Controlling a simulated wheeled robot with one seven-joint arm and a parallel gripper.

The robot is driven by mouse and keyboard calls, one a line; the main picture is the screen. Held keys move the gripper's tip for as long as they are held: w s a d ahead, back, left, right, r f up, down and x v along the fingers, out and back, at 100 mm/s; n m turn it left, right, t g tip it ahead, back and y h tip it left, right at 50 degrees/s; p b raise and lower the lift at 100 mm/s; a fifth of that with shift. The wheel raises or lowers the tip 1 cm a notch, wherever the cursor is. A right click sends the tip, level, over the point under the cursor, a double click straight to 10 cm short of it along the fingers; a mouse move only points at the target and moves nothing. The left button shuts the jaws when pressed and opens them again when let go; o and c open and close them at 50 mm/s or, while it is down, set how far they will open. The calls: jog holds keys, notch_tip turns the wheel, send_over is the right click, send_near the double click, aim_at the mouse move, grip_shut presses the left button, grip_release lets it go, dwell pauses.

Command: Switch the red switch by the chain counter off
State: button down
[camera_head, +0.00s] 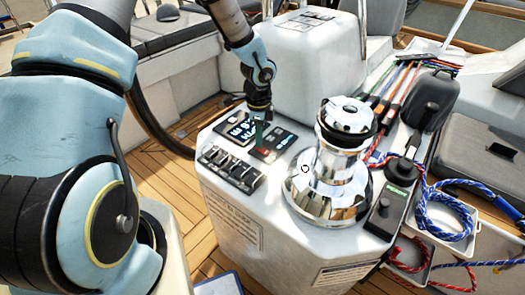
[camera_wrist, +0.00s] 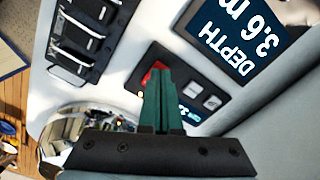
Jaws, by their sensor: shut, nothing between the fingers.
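The red switch (camera_wrist: 153,72) shows in the wrist view on a dark panel, partly hidden behind my fingertips. The chain counter (camera_wrist: 190,116), a small lit display, sits on the same panel beside it, partly covered by my fingers. My gripper (camera_wrist: 164,76) is shut and empty, its green fingers pointing at the switch. I cannot tell whether they touch it. In the head view my gripper (camera_head: 258,134) points down over the chain counter panel (camera_head: 284,143). The switch's position is unclear.
The depth display (camera_wrist: 238,38) is next to the panel. A row of black rocker switches (camera_head: 231,169) lies in front. A chrome winch (camera_head: 331,165) stands close on the right. A white raised housing (camera_head: 299,55) rises behind. Coiled blue rope (camera_head: 445,215) lies farther right.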

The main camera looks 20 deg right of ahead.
jog(key=shift+f+b, duration=0.3)
jog(key=shift+f, duration=0.25)
jog(key=shift+r, duration=0.1)
notch_tip(320, 180, up, 7)
jog(key=p, duration=0.6)
dwell(0.4)
jog(key=s+a+r+n, duration=0.1)
jog(key=a+r+n, duration=0.5)
jog(key=a, duration=0.4)
jog(key=s+a+r+n+t, duration=0.1)
jog(key=a+r+n, duration=0.6)
jog(key=a+n, duration=0.2)
jog(key=s+a+r+n, duration=0.2)
jog(key=a+r+n, duration=0.4)
jog(key=a, duration=0.5)
jog(key=shift+r+n+t, duration=0.15)
jog(key=shift+n+t, duration=0.15)
jog(key=shift+n, duration=0.7)
jog(key=shift+a, duration=0.1)
